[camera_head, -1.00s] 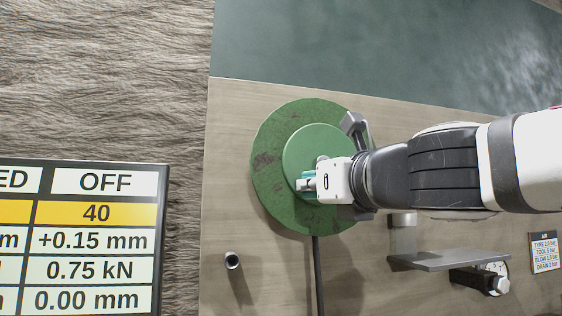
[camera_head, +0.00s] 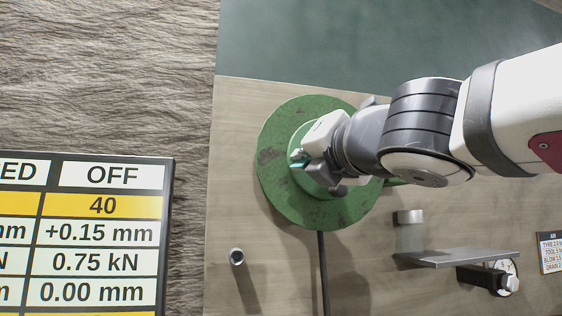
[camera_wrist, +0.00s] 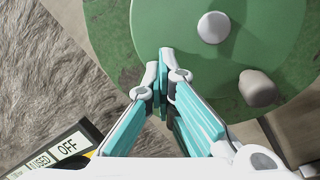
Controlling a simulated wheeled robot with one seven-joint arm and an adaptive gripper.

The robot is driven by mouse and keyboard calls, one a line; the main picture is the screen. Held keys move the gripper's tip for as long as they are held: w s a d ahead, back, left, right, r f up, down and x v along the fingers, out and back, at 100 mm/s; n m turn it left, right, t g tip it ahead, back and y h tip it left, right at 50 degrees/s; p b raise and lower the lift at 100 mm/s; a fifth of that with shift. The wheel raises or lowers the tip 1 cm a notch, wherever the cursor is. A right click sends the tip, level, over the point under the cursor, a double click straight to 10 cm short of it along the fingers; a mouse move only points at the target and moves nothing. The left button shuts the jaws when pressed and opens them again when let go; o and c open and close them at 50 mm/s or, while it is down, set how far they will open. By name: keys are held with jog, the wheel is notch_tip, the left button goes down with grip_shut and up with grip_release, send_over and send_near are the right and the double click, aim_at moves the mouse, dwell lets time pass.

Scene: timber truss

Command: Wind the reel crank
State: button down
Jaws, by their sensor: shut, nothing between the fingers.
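The green reel (camera_head: 315,213) is a large worn disc with a smaller raised green disc, mounted on the wooden board. The wrist view shows the reel's green face (camera_wrist: 160,25) with a round pale hub (camera_wrist: 213,27) and a short grey-beige knob (camera_wrist: 258,88) right of my fingers. I take that knob to be the crank handle. My gripper (camera_head: 298,160) is in front of the raised disc, left of its middle. In the wrist view my gripper (camera_wrist: 168,62) has its teal fingers together and empty, apart from the knob. My wrist hides part of the reel's right side in the head view.
A display panel (camera_head: 100,230) stands at the lower left. A short pipe stub (camera_head: 237,257) sticks out below the reel, beside a dark hose (camera_head: 323,270). A grey shelf (camera_head: 455,258) and a gauge (camera_head: 508,275) are at the lower right. The board (camera_head: 280,285) is otherwise mostly bare.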

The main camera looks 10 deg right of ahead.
jog(key=shift+r+m, duration=0.25)
jog(key=shift+m, duration=0.25)
notch_tip(320, 180, up, 2)
jog(key=m+b, duration=0.1)
jog(key=m, duration=0.1)
jog(key=m+h, duration=0.1)
jog(key=m, duration=0.2)
jog(key=shift+d+r+m+b, duration=0.15)
jog(key=shift+m+b, duration=0.15)
jog(key=shift+b, duration=0.05)
jog(key=shift+c, duration=2)
grip_release()
jog(key=shift+s, duration=0.1)
jog(key=s, duration=0.3)
jog(key=s+p, duration=0.1)
jog(key=s, duration=0.1)
jog(key=shift+s+d, duration=0.2)
jog(key=shift+s, duration=0.2)
